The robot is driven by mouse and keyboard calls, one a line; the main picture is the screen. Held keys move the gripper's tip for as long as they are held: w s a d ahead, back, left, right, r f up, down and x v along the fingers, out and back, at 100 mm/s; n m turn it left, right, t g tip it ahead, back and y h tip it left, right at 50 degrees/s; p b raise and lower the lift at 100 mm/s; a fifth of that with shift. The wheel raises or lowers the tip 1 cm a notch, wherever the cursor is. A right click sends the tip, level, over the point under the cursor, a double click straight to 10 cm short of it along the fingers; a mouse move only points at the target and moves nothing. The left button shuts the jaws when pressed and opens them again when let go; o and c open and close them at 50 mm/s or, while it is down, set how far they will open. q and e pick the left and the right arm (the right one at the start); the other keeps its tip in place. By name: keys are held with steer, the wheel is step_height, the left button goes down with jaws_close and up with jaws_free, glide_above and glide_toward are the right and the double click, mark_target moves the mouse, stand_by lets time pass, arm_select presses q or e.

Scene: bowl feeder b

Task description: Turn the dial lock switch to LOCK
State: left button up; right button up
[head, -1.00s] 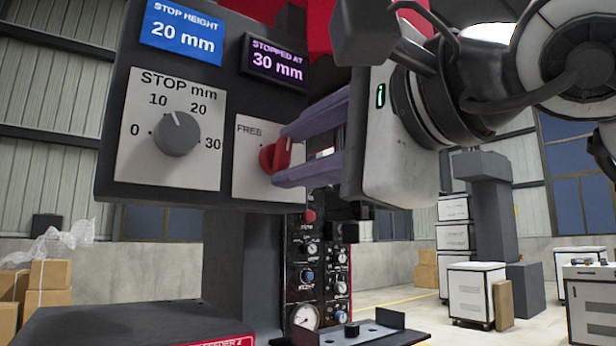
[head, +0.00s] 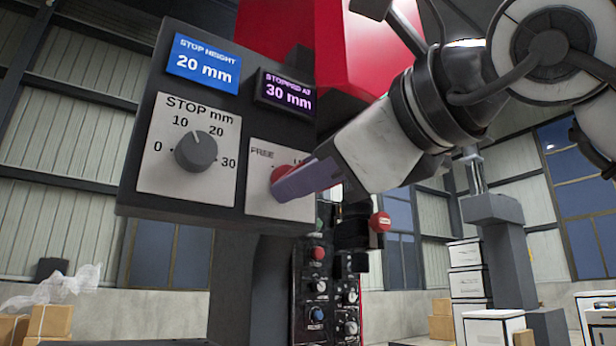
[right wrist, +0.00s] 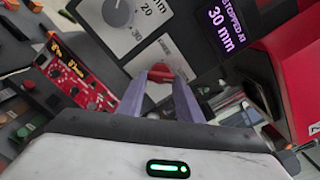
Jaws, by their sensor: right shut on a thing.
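The red lock switch (head: 281,174) sits on a white plate (head: 262,207) with FREE printed at its upper left. A label starting with L at the upper right is mostly covered by my gripper. My right gripper (head: 290,185) is shut on the red switch, its purple fingers rolled relative to the panel. In the right wrist view the red switch (right wrist: 160,73) shows between the two fingertips. The switch's pointer is hidden, so its exact setting cannot be told. My left gripper is not in view.
Left of the switch is a grey STOP mm knob (head: 195,151), its mark between 10 and 20. Above are a blue STOP HEIGHT 20 mm sign (head: 203,63) and a STOPPED AT 30 mm display (head: 287,92). A black control panel (head: 317,290) stands below.

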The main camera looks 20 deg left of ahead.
stand_by(0.4)
steer(key=o, duration=1)
steer(key=shift+o, duration=0.2)
steer(key=v, duration=1)
steer(key=shift+b, duration=0.35)
steer(key=shift+s+d, duration=0.1)
steer(key=shift+d, duration=0.05)
